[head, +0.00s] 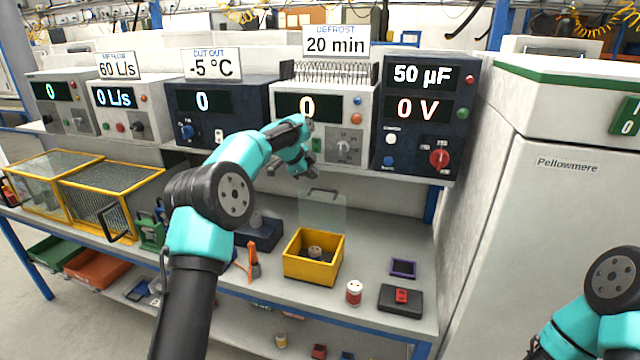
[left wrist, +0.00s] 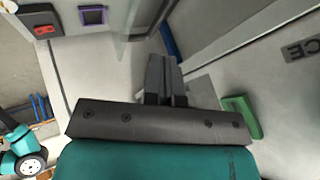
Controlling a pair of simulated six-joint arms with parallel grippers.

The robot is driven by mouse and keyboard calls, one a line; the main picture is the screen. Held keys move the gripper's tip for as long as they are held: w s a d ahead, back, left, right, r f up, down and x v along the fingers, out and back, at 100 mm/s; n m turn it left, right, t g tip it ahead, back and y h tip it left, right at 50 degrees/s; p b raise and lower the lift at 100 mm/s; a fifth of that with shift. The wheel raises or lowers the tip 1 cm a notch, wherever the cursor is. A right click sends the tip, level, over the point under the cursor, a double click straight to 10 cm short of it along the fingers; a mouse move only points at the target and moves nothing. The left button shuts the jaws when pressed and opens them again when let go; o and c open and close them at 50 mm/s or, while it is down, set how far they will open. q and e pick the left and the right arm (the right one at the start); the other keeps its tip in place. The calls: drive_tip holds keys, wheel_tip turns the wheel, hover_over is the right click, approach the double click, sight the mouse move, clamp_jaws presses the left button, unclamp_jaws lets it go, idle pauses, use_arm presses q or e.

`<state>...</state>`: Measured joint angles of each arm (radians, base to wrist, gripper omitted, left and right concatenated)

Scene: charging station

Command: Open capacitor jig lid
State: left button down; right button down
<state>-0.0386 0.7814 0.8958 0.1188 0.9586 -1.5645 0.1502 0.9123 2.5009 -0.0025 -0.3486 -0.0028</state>
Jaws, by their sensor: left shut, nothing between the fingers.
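The capacitor jig appears to be the yellow open-topped box (head: 298,268) on the bench, with a small round fitting (head: 315,251) inside. Its clear lid (head: 322,213) stands roughly upright at the box's back edge, with a dark handle (head: 322,190) at the top. A clear panel, likely this lid, shows at the top of the left wrist view (left wrist: 138,25). My left gripper (head: 292,170) is above and slightly left of the lid handle, apart from it. Its fingers (left wrist: 165,72) are shut and empty. My right arm shows at the lower right, its gripper out of frame.
A red-and-white cylinder (head: 353,292), a dark tray with a red piece (head: 400,300) and a purple frame (head: 403,267) lie right of the box. Orange-handled pliers (head: 253,262) and a dark block (head: 262,234) are left. The instrument shelf (head: 375,175) overhangs behind; a white cabinet (head: 560,220) stands right.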

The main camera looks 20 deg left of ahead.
use_arm(q)
drive_tip(key=shift+s+a+r, duration=0.2)
drive_tip(key=shift+a+r, duration=0.1)
drive_tip(key=shift+r, duration=0.35)
drive_tip(key=shift+s+a+r, duration=0.15)
drive_tip(key=shift+a+r, duration=0.1)
drive_tip(key=shift+r, duration=0.35)
